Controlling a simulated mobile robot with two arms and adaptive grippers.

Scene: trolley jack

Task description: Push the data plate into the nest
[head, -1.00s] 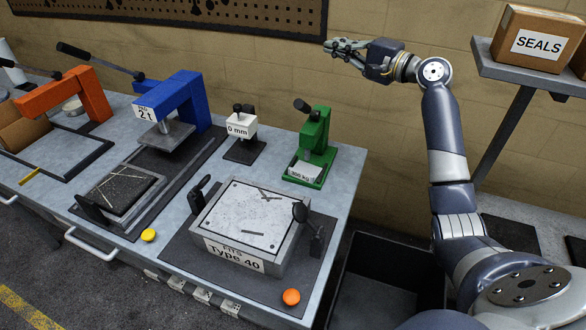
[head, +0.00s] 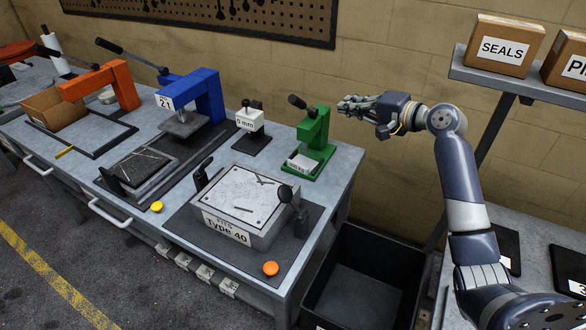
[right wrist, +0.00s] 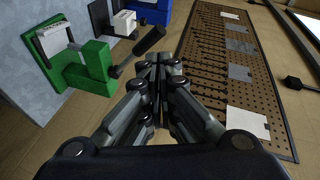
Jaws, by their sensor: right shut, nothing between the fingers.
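Neither a data plate nor a nest is marked as such. A grey block labelled "FITS Type 40" (head: 240,196) sits on a dark mat, with a flat speckled top and a dark upright part at each side. A green press (head: 314,140) stands behind it on the bench; a small pale plate (head: 302,164) lies at its foot. I cannot tell whether this is the data plate. My right gripper (head: 345,105) is shut and empty, up in the air to the right of the green press's top. In the right wrist view its fingers (right wrist: 160,65) are together.
A blue press (head: 203,93), an orange press (head: 100,82) and a white "0 mm" gauge block (head: 249,120) stand on the bench. Yellow (head: 157,207) and orange (head: 270,268) buttons lie near its front edge. A black bin (head: 365,280) is right; a shelf holds a SEALS box (head: 503,45).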

